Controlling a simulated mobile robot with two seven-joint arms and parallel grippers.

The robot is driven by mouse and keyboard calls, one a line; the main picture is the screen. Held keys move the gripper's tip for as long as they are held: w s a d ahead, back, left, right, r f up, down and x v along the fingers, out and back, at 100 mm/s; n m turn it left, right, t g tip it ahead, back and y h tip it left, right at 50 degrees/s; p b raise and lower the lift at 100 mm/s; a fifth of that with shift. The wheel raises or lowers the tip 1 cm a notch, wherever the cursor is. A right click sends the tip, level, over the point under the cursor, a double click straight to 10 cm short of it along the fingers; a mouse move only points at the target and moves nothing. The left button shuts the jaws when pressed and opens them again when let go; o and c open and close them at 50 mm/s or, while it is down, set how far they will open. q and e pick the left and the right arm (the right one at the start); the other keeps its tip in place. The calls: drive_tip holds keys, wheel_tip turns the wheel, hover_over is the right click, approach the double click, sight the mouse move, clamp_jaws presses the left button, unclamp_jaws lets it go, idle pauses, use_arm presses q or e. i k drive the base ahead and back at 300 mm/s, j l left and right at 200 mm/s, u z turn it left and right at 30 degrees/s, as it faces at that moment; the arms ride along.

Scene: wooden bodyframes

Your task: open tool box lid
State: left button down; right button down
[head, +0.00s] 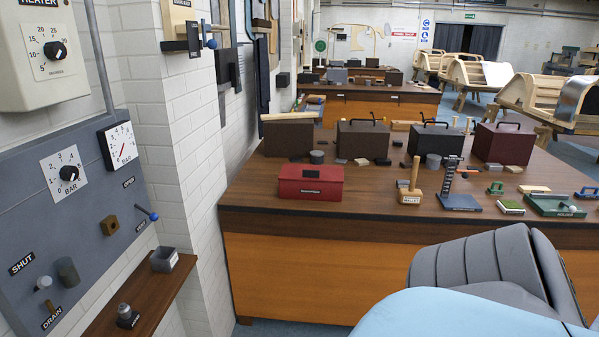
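A red box (309,182) with a small dark label stands near the front left edge of the brown-topped workbench (345,218). I take it to be the tool box; the label is too small to read. Its lid looks closed, with its front face toward me. No gripper shows in the head view, so I cannot see either one's position relative to the box.
Dark cases (363,140) stand behind the red box. A wooden mallet (410,182) and small tools are to its right. A grey ribbed padded shape (480,265) fills the lower right. A wall panel with gauges (75,185) and a shelf (140,296) are at left.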

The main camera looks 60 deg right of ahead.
sight(290, 171)
drive_tip(key=z, duration=2.05)
drive_tip(key=i+u, duration=0.2)
drive_tip(key=i, duration=0.25)
drive_tip(key=i+l+u, duration=0.15)
drive_tip(key=i, duration=0.35)
